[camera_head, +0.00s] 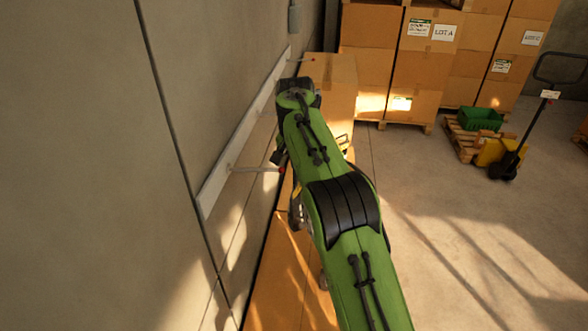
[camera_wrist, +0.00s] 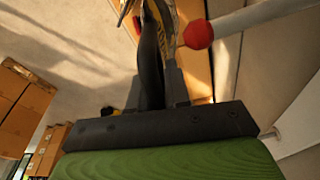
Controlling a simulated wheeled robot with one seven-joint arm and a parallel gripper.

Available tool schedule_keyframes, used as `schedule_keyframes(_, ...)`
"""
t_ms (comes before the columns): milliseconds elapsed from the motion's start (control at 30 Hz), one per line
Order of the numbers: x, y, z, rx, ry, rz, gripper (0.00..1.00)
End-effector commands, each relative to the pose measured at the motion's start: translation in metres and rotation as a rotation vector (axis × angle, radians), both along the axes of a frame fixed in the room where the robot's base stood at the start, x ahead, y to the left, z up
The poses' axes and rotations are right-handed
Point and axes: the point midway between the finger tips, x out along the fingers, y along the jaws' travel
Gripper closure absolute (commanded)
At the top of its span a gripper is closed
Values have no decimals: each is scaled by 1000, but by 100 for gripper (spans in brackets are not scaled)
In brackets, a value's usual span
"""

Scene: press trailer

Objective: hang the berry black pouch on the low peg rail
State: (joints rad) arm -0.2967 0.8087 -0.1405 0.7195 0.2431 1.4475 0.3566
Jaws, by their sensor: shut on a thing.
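The low peg rail (camera_head: 243,130) is a long pale board on the left wall. A near peg (camera_head: 252,170) and a far peg (camera_head: 300,60) stick out from it, each with a red tip. In the wrist view, my gripper (camera_wrist: 153,88) is shut on a black strip with yellowish patterned material beside it, which looks like part of the pouch (camera_wrist: 151,55). A red-tipped peg (camera_wrist: 198,34) is close to the right of it, apart from the fingers. In the head view my arm hides the gripper and most of the pouch; I cannot tell whether the pouch touches a peg.
Orange-brown surface (camera_head: 285,265) lies below the rail and under my arm. A cardboard box (camera_head: 335,78) stands beyond my arm. Stacked cartons (camera_head: 420,70) line the back. A green crate (camera_head: 480,119) on a pallet and a pallet jack (camera_head: 510,155) stand right. Floor at right is open.

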Motion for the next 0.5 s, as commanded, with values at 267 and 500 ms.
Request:
schedule_keyframes(267,-4,-22,1,1,-8,-2,100)
schedule_keyframes(500,-8,-41,2,0,-7,-2,100)
